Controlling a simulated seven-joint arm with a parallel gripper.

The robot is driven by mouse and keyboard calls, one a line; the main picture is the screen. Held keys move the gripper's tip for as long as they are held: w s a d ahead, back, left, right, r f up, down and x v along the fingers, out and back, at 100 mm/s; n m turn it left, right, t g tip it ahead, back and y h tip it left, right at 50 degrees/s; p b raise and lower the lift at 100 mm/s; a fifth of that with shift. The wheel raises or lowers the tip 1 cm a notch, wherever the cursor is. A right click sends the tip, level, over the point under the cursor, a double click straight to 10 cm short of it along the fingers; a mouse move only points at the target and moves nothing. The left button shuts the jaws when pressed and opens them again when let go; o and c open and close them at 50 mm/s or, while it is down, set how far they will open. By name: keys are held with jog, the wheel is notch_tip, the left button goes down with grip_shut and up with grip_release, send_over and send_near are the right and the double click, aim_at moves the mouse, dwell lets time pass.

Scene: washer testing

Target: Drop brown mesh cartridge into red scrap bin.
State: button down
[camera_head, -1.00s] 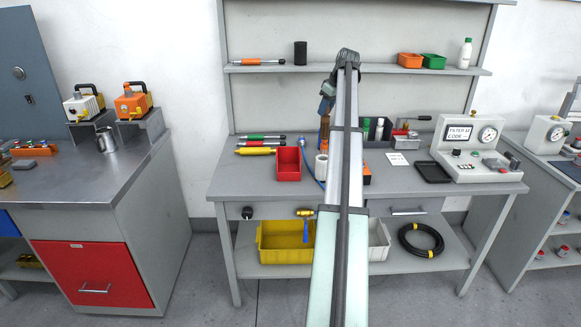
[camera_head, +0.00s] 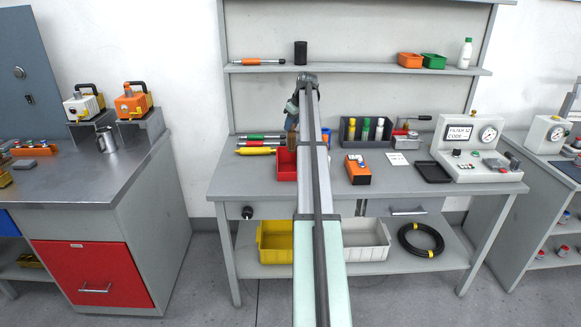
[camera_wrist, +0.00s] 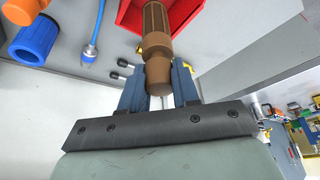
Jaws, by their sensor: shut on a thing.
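The brown mesh cartridge (camera_wrist: 156,36) is held between the blue-grey fingers of my gripper (camera_wrist: 158,88) in the wrist view. In the head view the cartridge (camera_head: 291,143) hangs below my gripper (camera_head: 292,122), just at the back of the red scrap bin (camera_head: 286,172) on the bench. The bin is partly hidden by my arm there. In the wrist view the bin (camera_wrist: 131,14) shows at the top edge, behind the cartridge's far end. I cannot tell how high the cartridge is over the bin's rim.
A blue ring-shaped part (camera_wrist: 36,42) and a blue hose (camera_wrist: 95,35) lie beside the bin. A yellow tool (camera_head: 255,151) lies to its left. An orange-black device (camera_head: 357,170) and a dark rack of bottles (camera_head: 366,132) stand right of my arm.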

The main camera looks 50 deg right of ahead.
aim_at(293, 132)
jog(key=shift+f, duration=2.9)
jog(key=c, duration=0.8)
grip_release()
jog(key=shift+o, duration=0.2)
jog(key=shift+r, duration=0.1)
jog(key=v, duration=1.3)
jog(key=shift+s+r, duration=0.2)
jog(key=shift+r, duration=0.05)
